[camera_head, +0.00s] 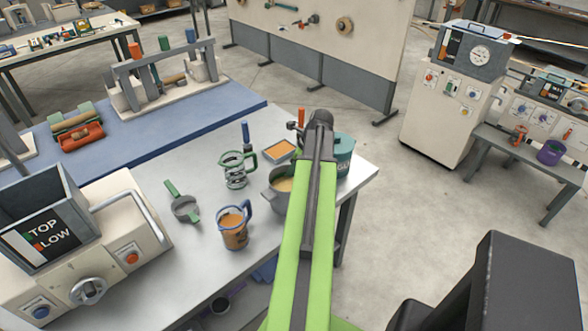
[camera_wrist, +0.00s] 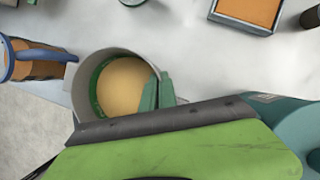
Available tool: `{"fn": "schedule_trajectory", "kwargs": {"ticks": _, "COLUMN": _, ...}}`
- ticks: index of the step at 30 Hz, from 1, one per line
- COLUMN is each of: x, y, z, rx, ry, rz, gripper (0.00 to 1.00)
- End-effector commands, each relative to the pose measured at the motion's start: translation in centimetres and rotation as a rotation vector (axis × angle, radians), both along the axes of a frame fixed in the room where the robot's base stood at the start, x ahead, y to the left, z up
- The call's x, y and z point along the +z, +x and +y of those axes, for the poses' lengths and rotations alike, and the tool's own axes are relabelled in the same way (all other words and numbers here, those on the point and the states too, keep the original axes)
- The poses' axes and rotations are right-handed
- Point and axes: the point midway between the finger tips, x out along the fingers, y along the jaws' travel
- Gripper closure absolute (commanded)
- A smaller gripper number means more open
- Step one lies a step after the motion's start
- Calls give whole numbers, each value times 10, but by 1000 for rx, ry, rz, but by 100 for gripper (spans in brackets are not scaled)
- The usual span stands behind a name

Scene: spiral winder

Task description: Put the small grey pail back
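The small grey pail (camera_head: 276,203) stands near the front right of the metal table, partly hidden behind my arm in the head view. It holds something tan. In the wrist view the pail (camera_wrist: 83,92) is seen from above, with a green band inside its rim. My gripper's green fingers (camera_wrist: 159,92) are close together at the pail's right rim. One finger is over the inside and the other is by the rim's outer side. Whether they press on the wall is unclear. My arm hides the fingers in the head view.
A mug with a blue handle (camera_head: 233,233) stands left of the pail, and a wire-framed jar (camera_head: 234,171) behind it. A teal tub (camera_head: 344,157) is right of my arm. An orange-filled tray (camera_head: 279,150) lies behind. A green-handled scoop (camera_head: 185,209) lies further left.

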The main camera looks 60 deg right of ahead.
Motion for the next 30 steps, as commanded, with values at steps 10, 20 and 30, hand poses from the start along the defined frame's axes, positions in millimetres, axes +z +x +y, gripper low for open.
{"fn": "schedule_trajectory", "kwargs": {"ticks": 10, "x": 0, "y": 0, "z": 0, "rx": 1, "ry": 0, "rz": 0, "gripper": 92}}
{"fn": "schedule_trajectory", "kwargs": {"ticks": 20, "x": 0, "y": 1, "z": 1, "rx": 1, "ry": 1, "rz": 0, "gripper": 76}}
{"fn": "schedule_trajectory", "kwargs": {"ticks": 30, "x": 24, "y": -5, "z": -1, "rx": 0, "ry": 0, "rz": 0, "gripper": 76}}
